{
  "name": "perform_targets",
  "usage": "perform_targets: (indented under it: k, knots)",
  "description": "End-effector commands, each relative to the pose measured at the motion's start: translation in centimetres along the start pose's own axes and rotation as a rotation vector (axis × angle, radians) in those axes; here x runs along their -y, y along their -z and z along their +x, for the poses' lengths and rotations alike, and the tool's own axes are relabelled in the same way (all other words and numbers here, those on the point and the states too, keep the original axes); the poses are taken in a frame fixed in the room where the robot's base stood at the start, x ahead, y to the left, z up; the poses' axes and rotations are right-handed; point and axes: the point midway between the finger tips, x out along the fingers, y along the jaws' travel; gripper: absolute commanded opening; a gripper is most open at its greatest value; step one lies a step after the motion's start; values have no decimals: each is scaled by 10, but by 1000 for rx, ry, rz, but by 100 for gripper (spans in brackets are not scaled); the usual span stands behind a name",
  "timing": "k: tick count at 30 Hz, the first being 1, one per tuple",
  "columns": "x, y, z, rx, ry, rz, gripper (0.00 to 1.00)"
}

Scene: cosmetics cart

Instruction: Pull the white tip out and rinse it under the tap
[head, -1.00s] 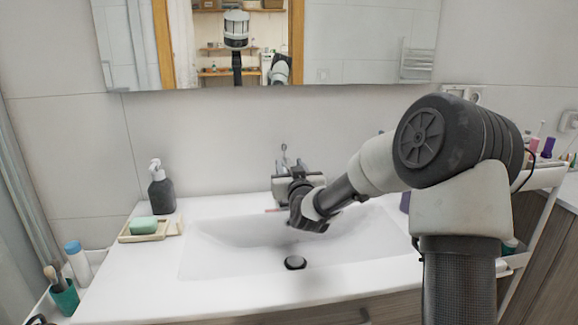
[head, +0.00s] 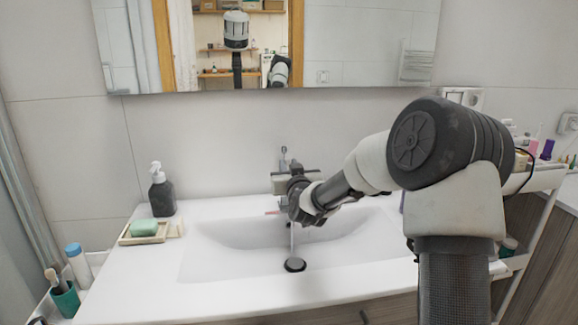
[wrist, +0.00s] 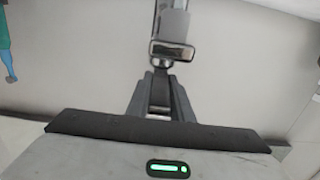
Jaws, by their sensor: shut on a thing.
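My gripper (head: 285,205) is at the tap, over the back of the white washbasin (head: 210,262). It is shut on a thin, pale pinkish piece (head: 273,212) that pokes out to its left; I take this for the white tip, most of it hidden. The tap (head: 283,160) is partly hidden behind my gripper. A thin stream of water (head: 292,240) falls from there to the dark drain plug (head: 295,265). In the wrist view the chrome tap (wrist: 173,50) is just beyond my closed fingers (wrist: 160,88); the held piece is not clear there.
A dark soap bottle (head: 161,192) and a green soap bar (head: 144,227) on a dish stand left of the basin. A teal cup (head: 66,300) is at the lower left. A mirror (head: 365,45) hangs above; a cart shelf (head: 545,178) is at the right.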

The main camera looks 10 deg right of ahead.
Motion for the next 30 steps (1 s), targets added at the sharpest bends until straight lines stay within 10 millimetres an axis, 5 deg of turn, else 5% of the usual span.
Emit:
perform_targets:
  k: [2,15,16,19,30]
  knots:
    - [1,12,0,51,1,-3,0]
    - [0,7,2,134,-1,0,0]
    - [0,7,2,134,-1,0,22]
    - [0,7,2,134,-1,0,39]
    - [0,8,-2,134,0,-1,39]
